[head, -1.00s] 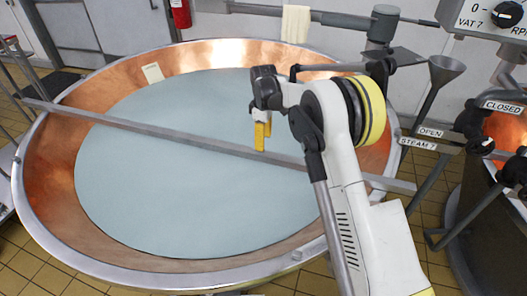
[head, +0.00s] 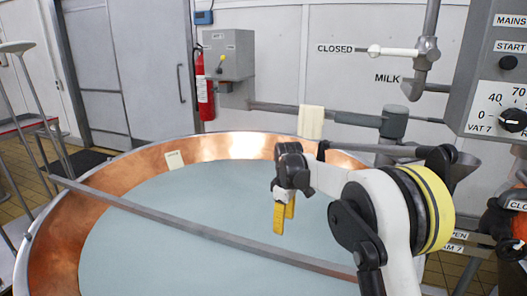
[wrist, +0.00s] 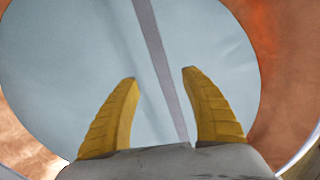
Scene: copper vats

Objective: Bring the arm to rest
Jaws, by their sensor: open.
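My gripper (head: 284,217) hangs over the copper vat, its two yellow fingers pointing down. In the wrist view the fingers of my gripper (wrist: 160,75) stand wide apart with nothing between them. Below is the pale liquid (head: 170,225) that fills the vat (head: 62,240). A grey metal bar (head: 180,230) lies across the vat's rim. It passes beneath the gripper and also shows in the wrist view (wrist: 158,50). My arm is bent, with its elbow at the right of the head view.
A control panel (head: 490,90) and a milk pipe valve (head: 405,53) stand at the right. A red fire extinguisher (head: 205,95) and a grey box (head: 228,55) are on the back wall.

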